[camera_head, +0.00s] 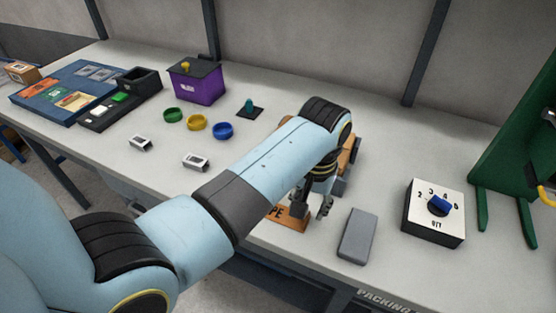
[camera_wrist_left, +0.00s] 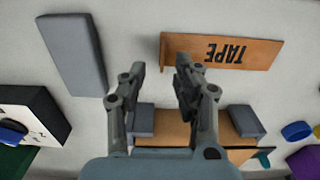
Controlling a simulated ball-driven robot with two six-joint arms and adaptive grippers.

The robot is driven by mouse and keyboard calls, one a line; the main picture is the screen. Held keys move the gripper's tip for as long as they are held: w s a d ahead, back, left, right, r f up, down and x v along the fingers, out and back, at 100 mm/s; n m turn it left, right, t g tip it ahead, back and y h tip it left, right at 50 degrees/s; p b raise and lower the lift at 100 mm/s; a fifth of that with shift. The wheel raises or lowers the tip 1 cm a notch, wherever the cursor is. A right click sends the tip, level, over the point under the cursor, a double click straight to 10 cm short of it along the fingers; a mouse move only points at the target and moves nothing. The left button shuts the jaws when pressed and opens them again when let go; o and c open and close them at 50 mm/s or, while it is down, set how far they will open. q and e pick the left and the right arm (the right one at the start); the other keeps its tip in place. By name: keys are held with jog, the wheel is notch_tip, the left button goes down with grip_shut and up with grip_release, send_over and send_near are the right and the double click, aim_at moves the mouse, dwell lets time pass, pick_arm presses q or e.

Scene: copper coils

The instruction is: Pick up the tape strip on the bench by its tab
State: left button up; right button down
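My left gripper (camera_head: 320,208) points down at the bench, partly behind my arm. A brown piece with grey blocks (camera_wrist_left: 170,130) lies behind the fingers, mostly hidden. My right gripper is in neither view.
A grey block (camera_head: 358,236) and a dial box (camera_head: 436,228) stand to the right, before a green stand (camera_head: 520,160). Coloured rings (camera_head: 196,122), a purple box (camera_head: 197,82) and two small metal pieces (camera_head: 196,162) are left.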

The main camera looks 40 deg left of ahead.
aim_at(307, 218)
pick_arm(q)
notch_tip(307, 218, down, 4)
jog(key=shift+s+a+r, duration=0.1)
jog(key=shift+s, duration=0.05)
grip_shut()
jog(key=shift+r, duration=0.1)
dwell(0.3)
